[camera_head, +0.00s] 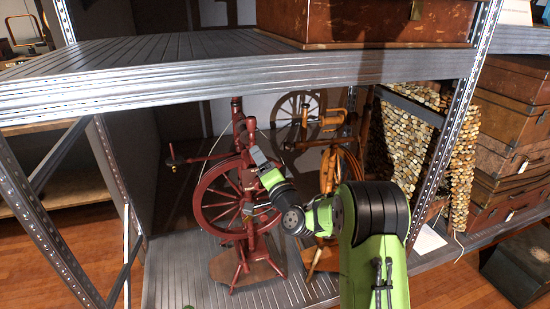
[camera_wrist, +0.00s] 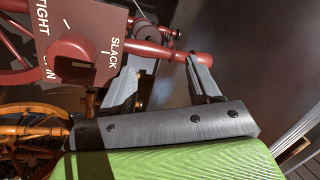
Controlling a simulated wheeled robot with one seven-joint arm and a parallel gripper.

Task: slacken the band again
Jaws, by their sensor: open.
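A red spinning wheel (camera_head: 222,200) stands upright on the shelf, left of centre in the head view. In the wrist view its dark red panel (camera_wrist: 92,22) carries the words TIGHT and SLACK, with a round knob (camera_wrist: 75,58) on its face. A red rod with a rounded end (camera_wrist: 196,55) sticks out to the right of the panel, near the SLACK mark. My gripper (camera_wrist: 168,62) is open, its two fingers apart with the rod crossing near their tips. I cannot tell whether either finger touches it. In the head view my wrist hides part of the wheel.
An orange-brown spinning wheel (camera_head: 344,165) stands just right of the red one. A metal shelf board (camera_head: 230,70) runs above, and a slanted brace and uprights frame the bay. A beaded curtain (camera_head: 408,140) hangs at the right. The shelf floor (camera_head: 180,270) at front left is bare.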

